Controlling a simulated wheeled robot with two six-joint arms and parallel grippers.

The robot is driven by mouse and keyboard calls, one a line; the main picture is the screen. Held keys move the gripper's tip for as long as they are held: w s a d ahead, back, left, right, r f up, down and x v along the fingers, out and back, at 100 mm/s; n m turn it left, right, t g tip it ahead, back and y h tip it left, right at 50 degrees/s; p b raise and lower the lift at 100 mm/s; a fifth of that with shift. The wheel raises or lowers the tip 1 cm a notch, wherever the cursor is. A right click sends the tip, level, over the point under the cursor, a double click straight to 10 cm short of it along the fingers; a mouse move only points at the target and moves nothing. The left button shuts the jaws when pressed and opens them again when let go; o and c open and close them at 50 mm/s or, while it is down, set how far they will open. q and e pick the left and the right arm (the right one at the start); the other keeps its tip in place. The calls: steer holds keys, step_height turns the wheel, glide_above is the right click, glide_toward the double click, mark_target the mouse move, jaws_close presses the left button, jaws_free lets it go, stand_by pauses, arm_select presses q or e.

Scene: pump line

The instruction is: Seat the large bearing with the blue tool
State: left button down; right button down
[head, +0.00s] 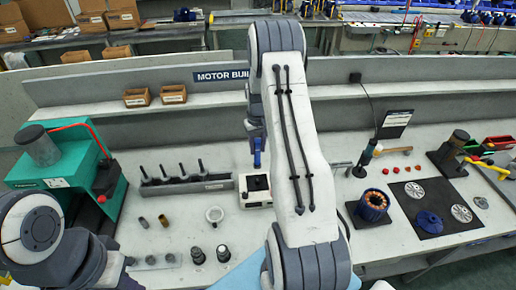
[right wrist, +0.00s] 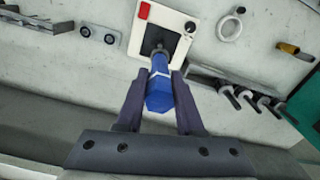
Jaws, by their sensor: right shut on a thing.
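My right gripper (right wrist: 160,85) is shut on the blue tool (right wrist: 159,92), a blue handle with a pale band and a dark tip. In the head view the blue tool (head: 257,158) hangs upright under my right arm, above a white box (head: 256,200) with a black top. In the right wrist view the tip overlaps the black square of the white box (right wrist: 140,45); I cannot tell whether it touches. A pale ring (head: 214,214) lies left of the box and also shows in the right wrist view (right wrist: 231,27); I cannot tell whether it is the large bearing. My left gripper is out of view.
A tool rack (head: 187,185) stands left of the box. A green machine (head: 70,165) is farther left. A copper-wound motor part (head: 373,205) and a black mat (head: 436,222) with metal parts are at right. My right arm hides the bench middle. A raised shelf (head: 200,106) runs behind.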

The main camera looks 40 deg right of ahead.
steer(key=shift+r+p, duration=1.9)
steer(key=shift+r, duration=1.2)
